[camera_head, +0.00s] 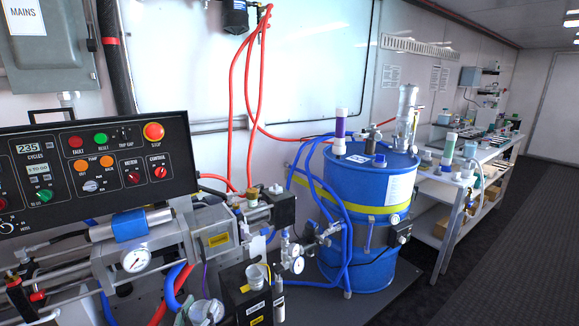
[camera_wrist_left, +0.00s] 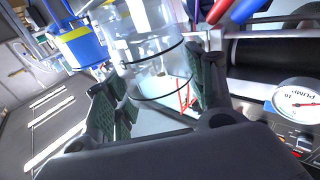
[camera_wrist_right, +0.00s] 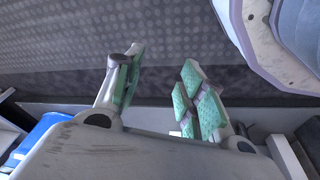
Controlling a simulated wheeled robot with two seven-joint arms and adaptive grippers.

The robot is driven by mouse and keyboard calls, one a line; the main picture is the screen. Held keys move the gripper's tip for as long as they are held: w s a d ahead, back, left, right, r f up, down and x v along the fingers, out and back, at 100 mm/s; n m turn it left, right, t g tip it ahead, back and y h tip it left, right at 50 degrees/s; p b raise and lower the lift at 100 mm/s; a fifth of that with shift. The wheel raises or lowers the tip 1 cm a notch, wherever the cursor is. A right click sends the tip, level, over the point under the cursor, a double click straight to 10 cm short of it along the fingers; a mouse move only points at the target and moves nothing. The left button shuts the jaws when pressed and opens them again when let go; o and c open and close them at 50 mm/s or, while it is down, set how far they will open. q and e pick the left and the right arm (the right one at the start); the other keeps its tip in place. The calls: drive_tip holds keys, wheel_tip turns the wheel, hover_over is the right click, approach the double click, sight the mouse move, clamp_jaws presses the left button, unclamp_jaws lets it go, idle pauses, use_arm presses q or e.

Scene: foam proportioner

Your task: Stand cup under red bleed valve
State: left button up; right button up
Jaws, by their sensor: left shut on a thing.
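My left gripper (camera_wrist_left: 155,88) is shut on a clear cup (camera_wrist_left: 148,48) with dark rings around its wall. The cup stands between the green finger pads. In the head view, a pale cup rim (camera_head: 206,309) and part of the left gripper show at the bottom edge. Small red handles (camera_head: 38,296) sit on the machine at the lower left; I cannot tell which is the bleed valve. My right gripper (camera_wrist_right: 158,92) is open and empty over the floor, outside the head view.
The control panel (camera_head: 95,168) and gauges crowd the left. A blue drum (camera_head: 350,215) with hoses stands at centre, and a white bench (camera_head: 455,190) at right. The dark floor (camera_head: 500,260) is clear.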

sight(201, 312)
use_arm(q)
drive_tip(key=s+d+r+y+p, duration=0.1)
drive_tip(key=s+r+p, duration=0.1)
drive_tip(key=p, duration=0.2)
drive_tip(key=shift+d+n+y+p, duration=0.15)
drive_tip(key=shift+n+y+p, duration=0.15)
drive_tip(key=shift+n, duration=0.1)
drive_tip(key=s+d+r+y+p, duration=0.1)
drive_tip(key=s+r+p, duration=0.1)
drive_tip(key=p, duration=0.2)
drive_tip(key=shift+d+n, duration=0.2)
drive_tip(key=shift+n, duration=0.2)
drive_tip(key=shift+d+p, duration=0.1)
drive_tip(key=shift+p, duration=0.25)
use_arm(e)
drive_tip(key=s+d+f, duration=0.2)
drive_tip(key=s+f, duration=0.2)
drive_tip(key=s, duration=0.3)
drive_tip(key=s+d+f, duration=0.3)
drive_tip(key=s, duration=0.4)
drive_tip(key=s+d+f+g, duration=0.1)
drive_tip(key=s+d+f, duration=0.2)
drive_tip(key=s, duration=0.4)
drive_tip(key=shift+s+d+f+h, duration=0.2)
drive_tip(key=shift+f+h, duration=0.1)
drive_tip(key=shift+f, duration=0.55)
